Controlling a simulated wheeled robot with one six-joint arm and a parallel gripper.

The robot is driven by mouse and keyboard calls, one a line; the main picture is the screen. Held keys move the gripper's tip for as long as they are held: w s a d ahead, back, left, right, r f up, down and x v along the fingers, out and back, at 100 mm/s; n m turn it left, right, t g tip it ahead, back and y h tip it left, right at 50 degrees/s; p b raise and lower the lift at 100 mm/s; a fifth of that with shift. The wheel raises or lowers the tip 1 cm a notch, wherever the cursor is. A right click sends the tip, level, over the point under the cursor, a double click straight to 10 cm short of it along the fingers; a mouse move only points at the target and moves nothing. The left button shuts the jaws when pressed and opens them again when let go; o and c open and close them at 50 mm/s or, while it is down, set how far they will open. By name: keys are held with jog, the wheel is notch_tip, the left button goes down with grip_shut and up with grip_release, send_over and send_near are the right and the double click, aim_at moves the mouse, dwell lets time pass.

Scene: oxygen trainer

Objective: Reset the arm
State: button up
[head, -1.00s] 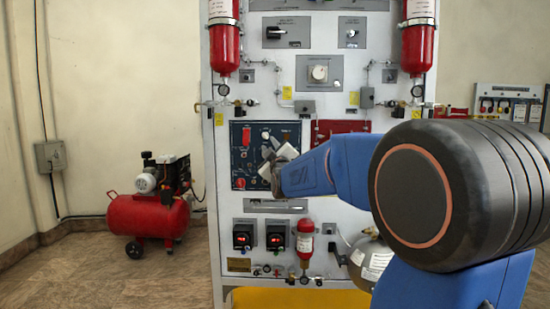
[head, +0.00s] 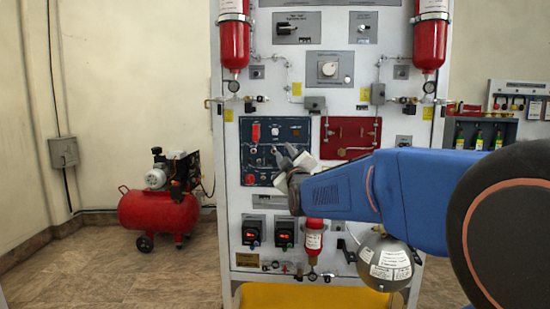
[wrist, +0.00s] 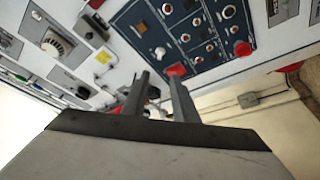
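My gripper (head: 280,157) is in front of the white oxygen trainer panel (head: 290,92), at the end of my blue arm, which reaches in from the right. Its fingers point toward the dark blue control panel (head: 262,172) and hide part of its right side. In the wrist view the two grey fingers of my gripper (wrist: 160,78) stand apart with nothing seen held between them. A red knob (wrist: 176,70) shows behind the tip of the right finger; I cannot tell the distance. The dark blue panel (wrist: 170,50) fills the upper middle there.
A red compressor (head: 160,208) stands on the floor at left. Red cylinders (head: 236,45) hang on the trainer. A maroon panel (head: 352,135) is beside the blue one. A grey sphere (head: 385,262) sits below my arm. A yellow base (head: 310,297) is at the bottom.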

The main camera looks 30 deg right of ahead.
jog(key=s+a+f+m+g+y, duration=0.2)
jog(key=s+a+f+g, duration=0.2)
jog(key=s+a+f, duration=0.4)
jog(key=s+a+f+m+g+y, duration=0.1)
jog(key=s+a+f+g+y, duration=0.3)
jog(key=f, duration=0.6)
jog(key=s+a+f+m+g, duration=0.1)
jog(key=s+f+g, duration=0.1)
jog(key=s+f, duration=0.3)
jog(key=s+a+f+m+g, duration=0.1)
jog(key=s+f, duration=0.3)
jog(key=s, duration=0.7)
jog(key=s+a+f+m+g, duration=0.1)
jog(key=s+a+f+g, duration=0.2)
jog(key=s, duration=0.5)
notch_tip(320, 180, down, 3)
jog(key=shift+s+a+r+g, duration=0.15)
jog(key=shift+r+g, duration=0.05)
jog(key=shift+g, duration=0.4)
